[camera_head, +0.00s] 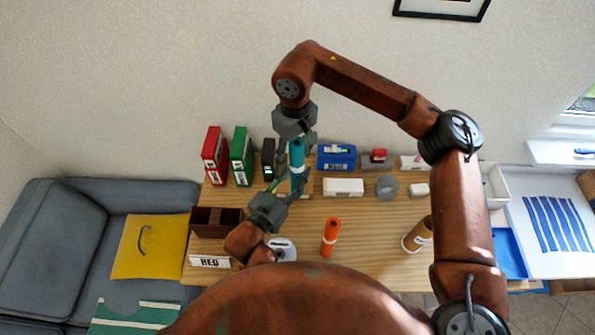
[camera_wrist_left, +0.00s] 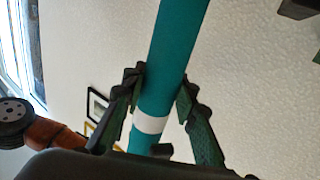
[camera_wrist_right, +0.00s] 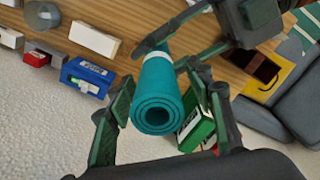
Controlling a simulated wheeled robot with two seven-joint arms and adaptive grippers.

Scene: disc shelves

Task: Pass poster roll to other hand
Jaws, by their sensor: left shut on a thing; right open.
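The poster roll is a teal tube with a white band; in the head view the poster roll (camera_head: 297,153) stands roughly upright above the table. My left gripper (camera_head: 290,190) is shut on its lower part. In the left wrist view the roll (camera_wrist_left: 172,60) runs up between the fingers. My right gripper (camera_head: 297,138) is above, pointing down around the roll's upper end. In the right wrist view the roll's coiled end (camera_wrist_right: 157,108) lies between my right gripper's open fingers (camera_wrist_right: 165,115), with gaps on both sides. My left gripper (camera_wrist_right: 180,50) shows beyond it.
The table holds an orange roll (camera_head: 330,237), a cardboard-brown roll (camera_head: 418,235), a brown box (camera_head: 210,222) and a sign reading RED (camera_head: 210,261). Red (camera_head: 215,155) and green (camera_head: 241,157) binders, a blue box (camera_head: 336,158) and a white box (camera_head: 343,187) stand behind. Bare wood lies mid-table.

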